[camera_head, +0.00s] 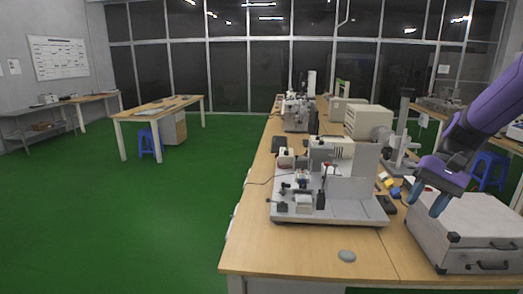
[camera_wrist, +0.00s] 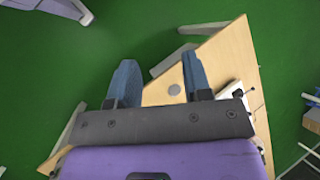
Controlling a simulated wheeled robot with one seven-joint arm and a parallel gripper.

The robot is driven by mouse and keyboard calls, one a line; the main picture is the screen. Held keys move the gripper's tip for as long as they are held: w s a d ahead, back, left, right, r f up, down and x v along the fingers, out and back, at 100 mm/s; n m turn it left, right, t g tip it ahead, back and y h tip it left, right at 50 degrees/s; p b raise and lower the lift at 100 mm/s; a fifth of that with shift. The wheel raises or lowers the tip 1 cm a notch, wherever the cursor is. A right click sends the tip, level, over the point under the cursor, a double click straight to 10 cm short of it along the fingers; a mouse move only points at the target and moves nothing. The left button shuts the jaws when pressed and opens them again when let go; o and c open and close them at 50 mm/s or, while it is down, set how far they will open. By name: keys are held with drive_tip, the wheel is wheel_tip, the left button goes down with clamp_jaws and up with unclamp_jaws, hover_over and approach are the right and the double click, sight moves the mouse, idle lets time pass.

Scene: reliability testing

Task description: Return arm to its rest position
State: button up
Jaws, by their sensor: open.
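My gripper (camera_head: 439,204) hangs from my purple arm at the right of the head view, in front of or over the left part of a grey case. Its two blue fingers point down and stand apart with nothing between them. In the wrist view my gripper (camera_wrist: 160,84) also shows its blue fingers spread, with green floor and part of the wooden table (camera_wrist: 222,55) beyond them. Whether the fingers touch the case cannot be told from the head view, but the wrist view shows no contact.
The grey case (camera_head: 480,232) lies on the wooden table (camera_head: 300,256) at right. A grey test rig (camera_head: 345,205) stands left of my gripper. A small grey round object (camera_head: 346,256) lies near the table's front edge. Green floor (camera_head: 120,230) is open at left.

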drive_tip(key=s+a+r+n+t+h, duration=0.2)
drive_tip(key=s+r+t+h, duration=0.1)
drive_tip(key=s, duration=0.6)
drive_tip(key=s+a+r+n+t+h, duration=0.3)
drive_tip(key=s+r+t, duration=0.2)
drive_tip(key=s+r, duration=0.2)
drive_tip(key=shift+s+a+r, duration=0.25)
drive_tip(key=shift+s+r, duration=0.1)
drive_tip(key=shift+s, duration=1.05)
